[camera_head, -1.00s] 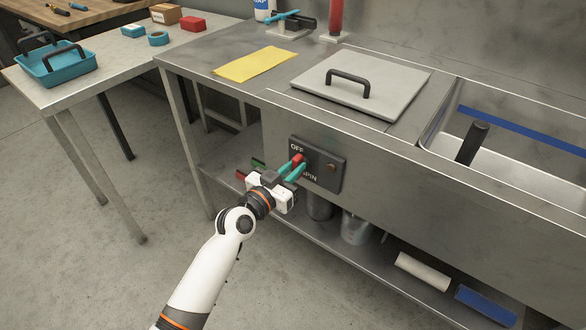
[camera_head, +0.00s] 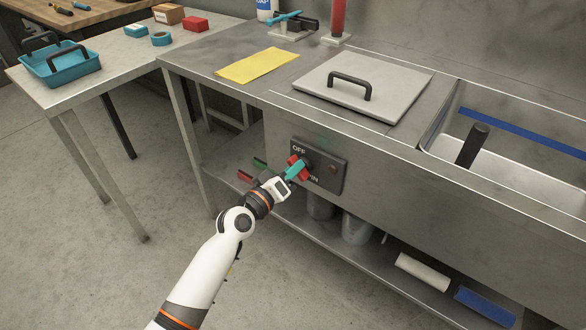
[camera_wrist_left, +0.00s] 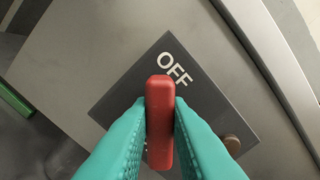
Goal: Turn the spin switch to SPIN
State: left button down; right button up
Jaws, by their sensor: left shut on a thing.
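The spin switch is a red lever handle (camera_head: 295,163) on a dark panel (camera_head: 331,179) on the front of the steel bench. The panel reads OFF above the handle and the end of SPIN below it, partly hidden by my gripper. My left gripper (camera_head: 298,168) has its teal fingers shut on the red handle. In the left wrist view the red handle (camera_wrist_left: 160,110) stands between both fingertips, touching them, with OFF just beyond its upper end. The SPIN label is hidden there. My right gripper is not in view.
A round brownish button (camera_head: 333,169) sits on the panel right of the handle. Below is a shelf with grey containers, a white roll (camera_head: 422,271) and a blue item (camera_head: 485,306). A grey lid (camera_head: 360,93) and a yellow cloth (camera_head: 257,65) lie on the bench top.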

pick_arm(q)
jog(key=shift+a+f+n+p, duration=0.1)
jog(key=shift+f+n+p, duration=0.15)
jog(key=shift+n, duration=1.85)
jog(key=shift+f+n+p, duration=0.15)
jog(key=shift+n+p, duration=0.05)
jog(key=shift+n, duration=1.9)
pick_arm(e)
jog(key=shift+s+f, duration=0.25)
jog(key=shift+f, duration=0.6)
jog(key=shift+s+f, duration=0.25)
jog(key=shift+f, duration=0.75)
pick_arm(q)
jog(key=c, duration=1.4)
grip_release()
jog(key=shift+o, duration=0.2)
jog(key=v, duration=1.2)
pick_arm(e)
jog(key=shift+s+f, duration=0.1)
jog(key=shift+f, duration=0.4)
